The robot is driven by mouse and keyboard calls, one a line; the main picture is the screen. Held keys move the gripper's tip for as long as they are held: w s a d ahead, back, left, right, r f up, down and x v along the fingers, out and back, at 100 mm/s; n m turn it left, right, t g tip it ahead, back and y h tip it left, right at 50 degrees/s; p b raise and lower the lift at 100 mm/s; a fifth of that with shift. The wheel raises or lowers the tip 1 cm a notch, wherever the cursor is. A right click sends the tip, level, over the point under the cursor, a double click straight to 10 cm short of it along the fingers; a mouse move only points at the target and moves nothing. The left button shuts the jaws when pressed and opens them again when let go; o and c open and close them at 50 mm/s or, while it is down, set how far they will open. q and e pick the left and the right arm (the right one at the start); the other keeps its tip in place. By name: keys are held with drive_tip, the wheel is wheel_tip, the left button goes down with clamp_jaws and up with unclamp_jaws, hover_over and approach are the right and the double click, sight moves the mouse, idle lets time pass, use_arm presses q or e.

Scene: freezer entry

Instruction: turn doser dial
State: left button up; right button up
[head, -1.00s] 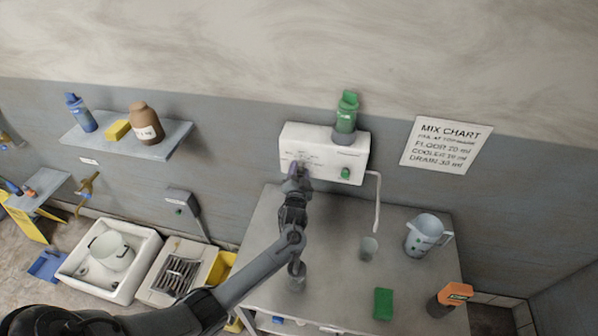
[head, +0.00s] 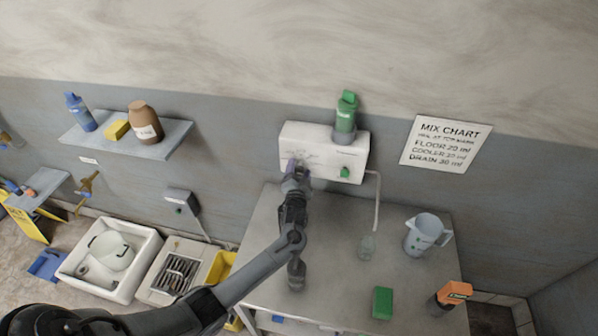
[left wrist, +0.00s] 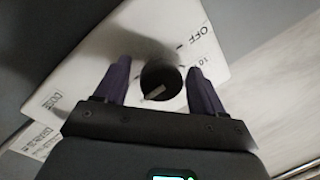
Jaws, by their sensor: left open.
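The white doser box (head: 324,146) is on the wall above the grey table. Its black dial (left wrist: 161,79) with a light pointer mark shows in the left wrist view, near the print "OFF" and "10". My left gripper (left wrist: 162,88) is open, with one dark purple finger on each side of the dial. I cannot tell whether the fingers touch it. In the head view my left gripper (head: 297,168) is in front of the doser's lower left part and hides the dial. A green button (head: 345,172) is at the doser's lower right. My right gripper is not in view.
A green bottle (head: 346,115) stands on the doser. Below its tube is a clear cup (head: 367,246) on the table (head: 330,270). A jug (head: 427,234), green sponge (head: 382,303) and orange-topped bottle (head: 449,297) stand to the right. A mix chart (head: 446,145) hangs on the wall.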

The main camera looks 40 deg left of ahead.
use_arm(q)
drive_tip(key=b+v, duration=0.1)
drive_tip(key=v, duration=0.9)
drive_tip(key=shift+s+d, duration=0.25)
drive_tip(key=shift+d, duration=0.05)
drive_tip(key=shift+s+f, duration=0.1)
